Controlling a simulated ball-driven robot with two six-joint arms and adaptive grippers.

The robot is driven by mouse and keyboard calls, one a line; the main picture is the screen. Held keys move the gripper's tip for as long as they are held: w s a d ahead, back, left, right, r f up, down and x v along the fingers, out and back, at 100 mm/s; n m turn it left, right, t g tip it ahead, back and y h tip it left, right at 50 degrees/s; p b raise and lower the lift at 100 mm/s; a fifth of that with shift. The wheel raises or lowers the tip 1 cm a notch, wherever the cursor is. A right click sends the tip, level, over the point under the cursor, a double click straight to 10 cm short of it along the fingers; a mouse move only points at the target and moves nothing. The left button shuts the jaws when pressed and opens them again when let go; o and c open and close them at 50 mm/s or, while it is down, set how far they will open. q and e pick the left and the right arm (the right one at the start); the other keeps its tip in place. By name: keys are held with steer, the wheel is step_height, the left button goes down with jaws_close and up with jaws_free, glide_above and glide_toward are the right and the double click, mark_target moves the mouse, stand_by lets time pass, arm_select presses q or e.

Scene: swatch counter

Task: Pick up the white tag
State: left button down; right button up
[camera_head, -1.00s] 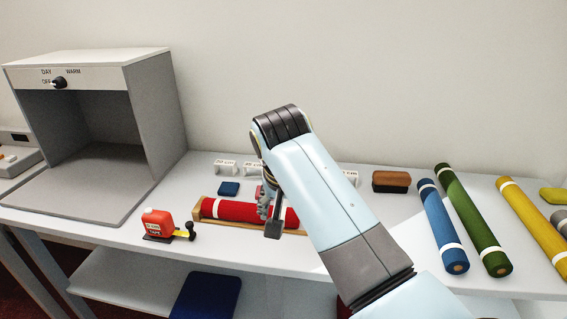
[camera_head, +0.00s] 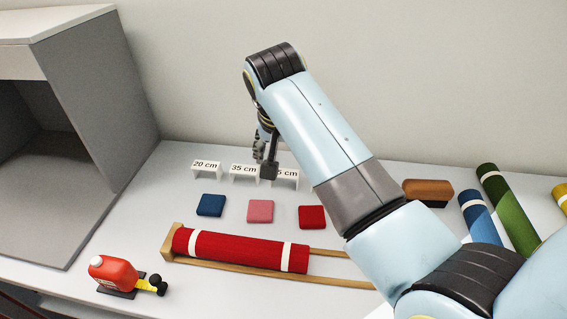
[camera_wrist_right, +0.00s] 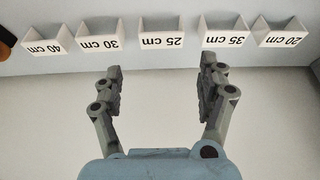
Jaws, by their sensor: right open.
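Several white tags stand in a row at the back of the counter. The head view shows the 20 cm tag (camera_head: 206,165), the 35 cm tag (camera_head: 243,169) and a partly hidden tag ending in "5 cm" (camera_head: 287,174). In the right wrist view, the 40 cm tag (camera_wrist_right: 46,47), 30 cm tag (camera_wrist_right: 101,42), 25 cm tag (camera_wrist_right: 162,41), 35 cm tag (camera_wrist_right: 225,40) and 20 cm tag (camera_wrist_right: 281,41) appear upside down. My right gripper (camera_head: 266,163) is open and empty; in its wrist view (camera_wrist_right: 160,70) the 25 cm tag lies just beyond and between the fingertips. My left gripper is out of view.
Blue (camera_head: 211,205), pink (camera_head: 261,211) and red (camera_head: 312,217) swatches lie before the tags. A red roll (camera_head: 235,250) rests in a wooden cradle. A brown block (camera_head: 428,190) and blue (camera_head: 478,215) and green (camera_head: 508,205) rolls are at right.

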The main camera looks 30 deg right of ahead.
mark_target(284, 173)
steer(key=x, duration=0.4)
steer(key=shift+s, duration=0.1)
steer(key=shift+d+f, duration=0.1)
steer(key=shift+f, duration=0.25)
steer(key=x, duration=0.5)
steer(key=shift+f, duration=0.15)
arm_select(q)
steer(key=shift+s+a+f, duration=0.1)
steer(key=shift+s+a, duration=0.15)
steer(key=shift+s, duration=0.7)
arm_select(e)
steer(key=shift+a, duration=0.25)
steer(key=c, duration=0.6)
